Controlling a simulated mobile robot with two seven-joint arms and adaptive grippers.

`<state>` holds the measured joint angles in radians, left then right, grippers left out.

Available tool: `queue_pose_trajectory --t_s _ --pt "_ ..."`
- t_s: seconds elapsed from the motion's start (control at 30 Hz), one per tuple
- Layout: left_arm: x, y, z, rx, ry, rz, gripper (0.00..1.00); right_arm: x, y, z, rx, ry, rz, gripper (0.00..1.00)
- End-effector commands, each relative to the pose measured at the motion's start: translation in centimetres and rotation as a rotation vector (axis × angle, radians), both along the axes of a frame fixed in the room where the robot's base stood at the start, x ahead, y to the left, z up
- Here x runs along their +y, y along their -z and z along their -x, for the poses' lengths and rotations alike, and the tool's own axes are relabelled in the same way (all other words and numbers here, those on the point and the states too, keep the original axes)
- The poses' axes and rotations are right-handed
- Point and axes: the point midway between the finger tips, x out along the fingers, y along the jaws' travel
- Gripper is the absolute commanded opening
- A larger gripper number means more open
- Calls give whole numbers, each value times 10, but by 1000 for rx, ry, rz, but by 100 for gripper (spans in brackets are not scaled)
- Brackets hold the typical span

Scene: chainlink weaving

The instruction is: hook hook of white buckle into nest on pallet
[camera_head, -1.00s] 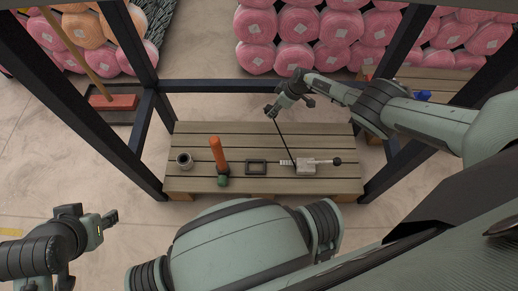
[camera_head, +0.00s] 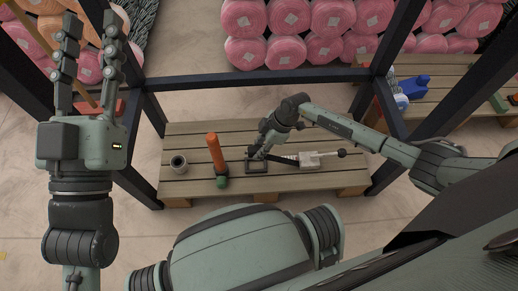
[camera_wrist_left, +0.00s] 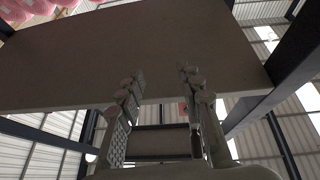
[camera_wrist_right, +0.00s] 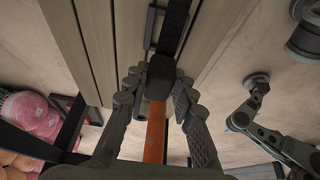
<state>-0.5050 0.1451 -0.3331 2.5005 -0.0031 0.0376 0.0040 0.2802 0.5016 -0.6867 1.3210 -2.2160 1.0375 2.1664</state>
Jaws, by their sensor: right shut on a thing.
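The white buckle (camera_head: 309,161) lies on the right part of the wooden pallet (camera_head: 205,133), with a dark strap (camera_head: 284,157) running left from it. My right gripper (camera_head: 260,154) is low over the pallet, at the far edge of the black rectangular frame (camera_head: 257,174), which looks like the nest. In the right wrist view it is shut on the dark hook (camera_wrist_right: 160,78), with the strap (camera_wrist_right: 175,25) leading away from it. Whether the hook touches the frame is hidden. My left gripper (camera_head: 92,22) is raised at the left, open and empty; its fingers are apart in the left wrist view (camera_wrist_left: 158,78).
The buckle's lever ends in a black ball (camera_head: 342,153). Dark posts and beams (camera_head: 250,82) surround the pallet. Its far left part is clear.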

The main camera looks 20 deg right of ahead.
Motion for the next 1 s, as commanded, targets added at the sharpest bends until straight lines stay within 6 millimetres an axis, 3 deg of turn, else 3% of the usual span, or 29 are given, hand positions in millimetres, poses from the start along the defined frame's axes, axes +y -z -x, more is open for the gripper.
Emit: queue_pose_trajectory --t_s 0.37,0.6,0.63,1.0 --pt "0 2 -2 21 0 -9 36 0 -1 -1 -1 1 -1 0" --pt "-1 24 -9 150 -3 -64 36 0 -3 -1 0 2 -1 0" --pt "-1 24 -8 127 -3 -55 36 0 5 0 1 2 0 0" --pt "8 -16 8 -143 -14 46 36 0 41 -1 0 2 -1 0"
